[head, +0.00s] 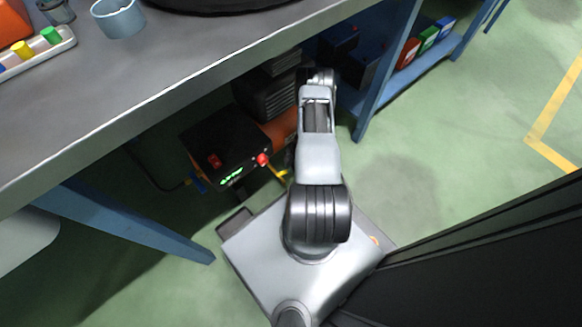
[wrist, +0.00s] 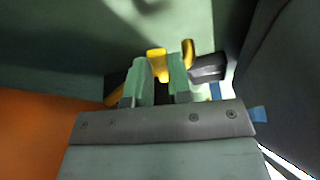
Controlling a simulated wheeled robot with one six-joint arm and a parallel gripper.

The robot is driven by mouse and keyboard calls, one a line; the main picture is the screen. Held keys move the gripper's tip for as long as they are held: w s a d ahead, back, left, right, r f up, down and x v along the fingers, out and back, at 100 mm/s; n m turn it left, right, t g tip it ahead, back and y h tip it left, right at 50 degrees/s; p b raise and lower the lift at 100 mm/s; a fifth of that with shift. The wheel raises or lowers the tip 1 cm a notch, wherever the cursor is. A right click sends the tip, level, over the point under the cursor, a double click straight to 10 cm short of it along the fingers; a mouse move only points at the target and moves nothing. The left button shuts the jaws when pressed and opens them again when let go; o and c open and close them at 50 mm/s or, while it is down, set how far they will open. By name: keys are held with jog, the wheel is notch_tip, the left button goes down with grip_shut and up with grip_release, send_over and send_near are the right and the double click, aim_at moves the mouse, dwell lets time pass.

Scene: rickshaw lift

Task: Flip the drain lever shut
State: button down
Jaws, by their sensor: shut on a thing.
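In the wrist view my gripper (wrist: 161,75) has its two green-padded fingers shut on a yellow lever (wrist: 156,60), whose tip shows between and just beyond them. I take this to be the drain lever. A dark cylindrical fitting (wrist: 208,68) sits just right of the fingertips. A second, curved yellow piece (wrist: 187,50) rises beside it. In the head view my arm reaches under the bench, and my gripper and the gripped lever are hidden. The orange tank (wrist: 40,130) fills the lower left of the wrist view.
A black control box (head: 226,148) with a red switch, a green display and a red knob (head: 262,159) is left of my arm. The grey workbench (head: 130,85) overhangs it. A blue bench leg (head: 385,75) stands close on the right. Green floor is open farther right.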

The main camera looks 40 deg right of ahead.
jog(key=c, duration=1)
grip_release()
jog(key=shift+c, duration=0.2)
jog(key=p+v, duration=0.6)
jog(key=v, duration=0.7)
jog(key=shift+r, duration=0.4)
jog(key=shift+d, duration=0.1)
